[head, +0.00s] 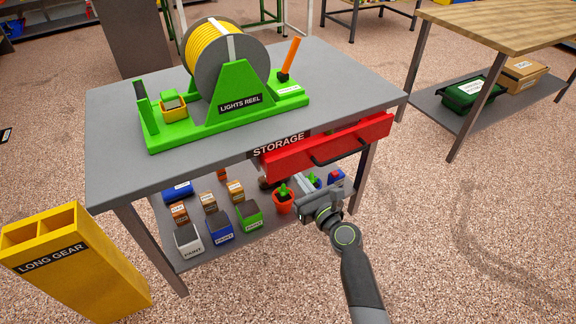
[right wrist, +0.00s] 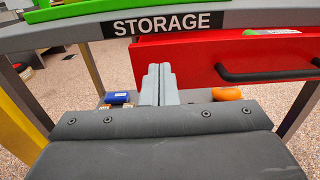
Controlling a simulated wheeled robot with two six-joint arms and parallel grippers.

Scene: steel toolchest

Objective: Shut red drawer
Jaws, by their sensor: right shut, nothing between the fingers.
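The red drawer (head: 372,134) sits under the front edge of the grey table, beside the STORAGE label (head: 279,144). Its front stands a little out from the table edge, so it looks partly open. A black handle (head: 338,152) runs across its front. My right gripper (head: 301,180) is shut and empty, below the left part of the drawer front. In the right wrist view its closed fingers (right wrist: 159,84) overlap the left end of the red drawer front (right wrist: 195,55), left of the handle (right wrist: 265,74). I cannot tell whether they touch it. My left gripper is not in view.
The grey table (head: 115,125) carries a green lights reel stand (head: 238,102) with a yellow reel. Its lower shelf holds several small bins and an orange pot (head: 283,204). A yellow LONG GEAR bin (head: 90,270) stands at left.

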